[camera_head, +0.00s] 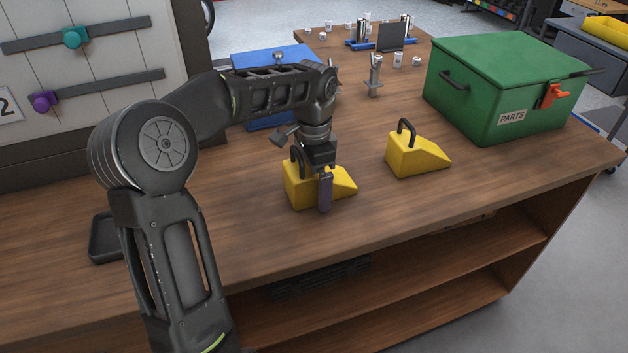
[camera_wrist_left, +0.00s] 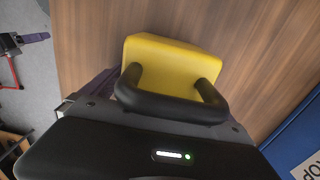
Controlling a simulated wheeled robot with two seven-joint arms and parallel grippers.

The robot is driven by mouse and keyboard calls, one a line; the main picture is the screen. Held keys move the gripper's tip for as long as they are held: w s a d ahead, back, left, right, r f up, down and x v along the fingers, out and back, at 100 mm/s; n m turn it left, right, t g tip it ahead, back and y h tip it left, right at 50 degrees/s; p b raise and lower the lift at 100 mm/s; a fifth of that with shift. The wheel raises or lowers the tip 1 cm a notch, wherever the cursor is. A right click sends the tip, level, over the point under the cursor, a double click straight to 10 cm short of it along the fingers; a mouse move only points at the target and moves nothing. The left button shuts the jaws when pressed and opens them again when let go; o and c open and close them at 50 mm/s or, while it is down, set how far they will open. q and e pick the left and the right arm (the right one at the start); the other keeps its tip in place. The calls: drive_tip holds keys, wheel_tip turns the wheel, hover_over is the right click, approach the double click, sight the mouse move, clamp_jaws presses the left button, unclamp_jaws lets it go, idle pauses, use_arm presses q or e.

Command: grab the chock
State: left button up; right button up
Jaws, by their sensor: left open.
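Two yellow chocks with black handles are on the wooden bench. The left chock (camera_head: 297,192) is partly hidden behind my left gripper (camera_head: 322,192) in the head view. My left gripper points down at this chock, with a finger in front of its near side. In the left wrist view the yellow chock (camera_wrist_left: 178,58) and its black handle (camera_wrist_left: 170,104) are close below the gripper. My left gripper is open; whether it touches the chock I cannot tell. The other chock (camera_head: 412,157) stands apart to the right. My right gripper is not in view.
A green parts box (camera_head: 500,90) with a red latch stands at the back right of the bench (camera_head: 400,215). A grey metal post (camera_head: 375,77) and small cylinders are farther back. A dark tray (camera_head: 104,238) is at the left. The bench front is clear.

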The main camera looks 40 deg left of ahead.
use_arm(q)
drive_tip(key=shift+c, duration=0.5)
clamp_jaws()
idle(0.9)
